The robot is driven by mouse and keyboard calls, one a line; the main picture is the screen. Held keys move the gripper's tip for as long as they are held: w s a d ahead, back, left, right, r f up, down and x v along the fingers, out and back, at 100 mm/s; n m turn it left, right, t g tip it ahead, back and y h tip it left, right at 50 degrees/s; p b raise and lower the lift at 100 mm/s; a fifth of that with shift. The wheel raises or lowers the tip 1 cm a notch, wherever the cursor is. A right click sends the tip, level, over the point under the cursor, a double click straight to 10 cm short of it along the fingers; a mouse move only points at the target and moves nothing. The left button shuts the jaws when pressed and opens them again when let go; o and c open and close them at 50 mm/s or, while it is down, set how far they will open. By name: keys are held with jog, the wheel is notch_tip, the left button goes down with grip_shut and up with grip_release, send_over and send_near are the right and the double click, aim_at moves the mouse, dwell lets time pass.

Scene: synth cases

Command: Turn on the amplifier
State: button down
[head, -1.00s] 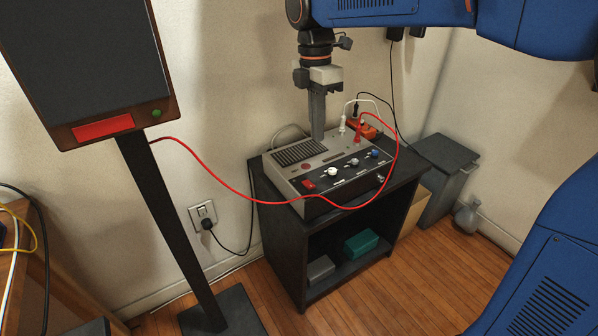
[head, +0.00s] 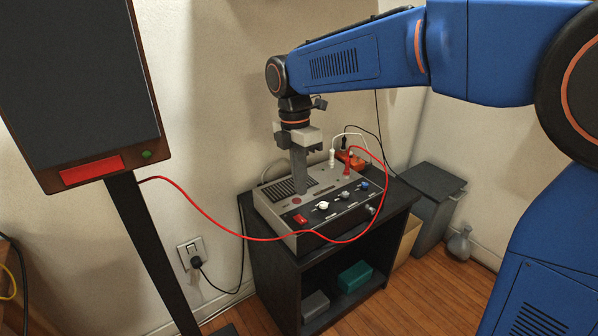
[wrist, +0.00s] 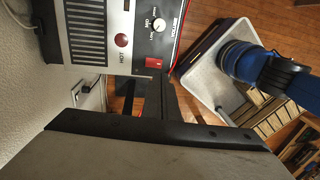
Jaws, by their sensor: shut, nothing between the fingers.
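The amplifier (head: 271,207), a grey box with a dark front panel, sits on a black cabinet. Its red rocker switch (head: 300,219) is at the left end of the panel, and also shows in the wrist view (wrist: 153,63). I cannot tell which way the rocker is set. Beside it are a round red HOT light (wrist: 121,40) and a white knob (head: 322,205). My gripper (head: 299,190) points down, shut and empty, over the top near the vent slots, just behind the red switch. Whether the fingertips touch the top is unclear.
A red cable (head: 204,218) loops from the speaker (head: 85,85) across the amplifier's front to a red plug (head: 347,167). The cabinet (head: 273,270) has an open shelf with a teal box (head: 354,276). A grey bin (head: 432,205) stands right.

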aim_at(300, 219)
jog(key=f, duration=0.5)
jog(key=s+f, duration=0.1)
jog(key=f, duration=0.2)
jog(key=shift+d+f, duration=0.2)
jog(key=shift+d, duration=0.1)
jog(key=shift+f, duration=0.25)
jog(key=shift+w+r, duration=0.1)
jog(key=shift+w, duration=0.05)
jog(key=shift+w+a+r, duration=0.15)
jog(key=shift+w+a, duration=0.25)
jog(key=shift+w, duration=0.1)
notch_tip(300, 219, up, 14)
jog(key=w+a, duration=0.1)
jog(key=shift+w, duration=0.2)
dwell(0.4)
